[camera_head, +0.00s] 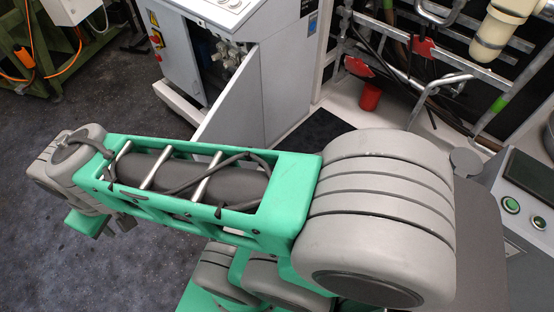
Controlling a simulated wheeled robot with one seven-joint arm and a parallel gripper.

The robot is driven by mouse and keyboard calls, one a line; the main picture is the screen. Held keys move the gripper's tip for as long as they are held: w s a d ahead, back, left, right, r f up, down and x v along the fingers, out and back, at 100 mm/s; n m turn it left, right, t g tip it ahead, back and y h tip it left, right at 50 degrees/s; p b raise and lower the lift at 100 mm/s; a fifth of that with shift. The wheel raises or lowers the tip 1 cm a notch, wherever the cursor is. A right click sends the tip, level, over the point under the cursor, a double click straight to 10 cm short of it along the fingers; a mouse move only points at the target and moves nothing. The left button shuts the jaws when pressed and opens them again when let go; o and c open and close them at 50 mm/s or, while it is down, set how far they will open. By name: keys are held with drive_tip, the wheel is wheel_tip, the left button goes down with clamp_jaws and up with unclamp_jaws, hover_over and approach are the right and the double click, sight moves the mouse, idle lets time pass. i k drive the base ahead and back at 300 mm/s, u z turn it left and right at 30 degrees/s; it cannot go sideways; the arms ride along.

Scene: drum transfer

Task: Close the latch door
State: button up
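A pale grey cabinet (178,48) stands at the top centre. Its flat grey door (236,108) stands open, swung out from the front, and the opening shows pipes and valves (228,55) inside. The lower edge of the door is partly hidden behind my green and grey arm. My arm reaches across the picture to the left, and its wrist end is left of the door and apart from it in the picture. My gripper (112,226) shows only in part below the wrist. Its fingers are too hidden to tell whether they are open. I see no latch clearly.
A red cup-like object (370,96) stands beside metal pipe racks (435,85) at the right. A control panel with green buttons (511,205) is at the right edge. A green frame (45,50) stands at the upper left. The dark floor (60,270) at the left is clear.

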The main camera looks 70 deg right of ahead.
sight(237, 119)
drive_tip(key=k, duration=0.2)
drive_tip(key=z, duration=1.8)
drive_tip(key=i, duration=0.45)
drive_tip(key=k, duration=0.95)
drive_tip(key=u, duration=1.85)
drive_tip(key=i, duration=1.2)
drive_tip(key=z, duration=1.5)
